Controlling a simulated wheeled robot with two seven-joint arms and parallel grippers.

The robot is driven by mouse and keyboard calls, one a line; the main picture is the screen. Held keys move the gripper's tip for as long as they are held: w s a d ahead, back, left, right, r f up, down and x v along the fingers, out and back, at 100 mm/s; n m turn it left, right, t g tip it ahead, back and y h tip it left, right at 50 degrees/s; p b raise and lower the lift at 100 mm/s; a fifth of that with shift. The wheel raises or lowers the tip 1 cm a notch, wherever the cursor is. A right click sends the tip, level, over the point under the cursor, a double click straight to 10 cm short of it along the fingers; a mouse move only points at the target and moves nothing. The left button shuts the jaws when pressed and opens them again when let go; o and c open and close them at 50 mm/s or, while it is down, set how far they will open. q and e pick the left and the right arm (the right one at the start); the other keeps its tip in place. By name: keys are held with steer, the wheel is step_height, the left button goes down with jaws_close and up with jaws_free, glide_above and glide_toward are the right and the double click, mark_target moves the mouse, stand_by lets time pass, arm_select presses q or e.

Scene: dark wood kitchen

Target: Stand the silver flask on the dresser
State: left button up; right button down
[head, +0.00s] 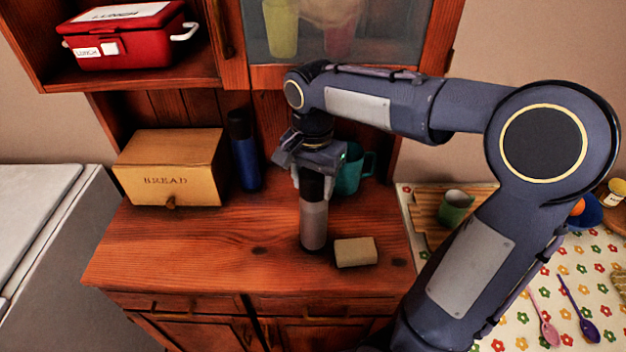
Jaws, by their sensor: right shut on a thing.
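The silver flask (314,224) has a grey metal body and a black top. It is upright over the dresser top (190,250), right of the middle. Its base looks at or very near the wood; I cannot tell whether it touches. My right gripper (312,178) comes down from above and is shut on the flask around its black upper part. The gripper hides part of the flask's top. My left gripper is not in view.
A beige block (356,252) lies close right of the flask. Behind stand a blue flask (245,160), a teal mug (349,175) and a bread box (170,168). Upper shelves hold a red lunch box (125,40). The dresser's front left is clear.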

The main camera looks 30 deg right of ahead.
steer(key=c, duration=1.1)
jaws_free()
steer(key=shift+f, duration=0.15)
steer(key=o, duration=0.5)
step_height(320, 180, up, 12)
steer(key=shift+r+p, duration=0.2)
steer(key=shift+p, duration=0.2)
steer(key=s+a+f+n+t+y, duration=0.1)
steer(key=s+f+n+t, duration=0.1)
steer(key=s+f+n, duration=0.1)
steer(key=s+a+f+n+t+y, duration=0.1)
steer(key=s+a+f+n, duration=0.1)
steer(key=s+f, duration=0.4)
steer(key=s+a+f+n+t+y, duration=0.1)
steer(key=s+a+f+n+t, duration=0.1)
steer(key=s+f+n, duration=0.2)
steer(key=shift+s+a+f+n+t+y, duration=0.15)
steer(key=shift+s+n+y, duration=0.1)
steer(key=shift+s, duration=0.55)
steer(key=shift+s+f+n+t+y, duration=0.15)
steer(key=shift+s+n, duration=0.1)
steer(key=shift+s, duration=0.55)
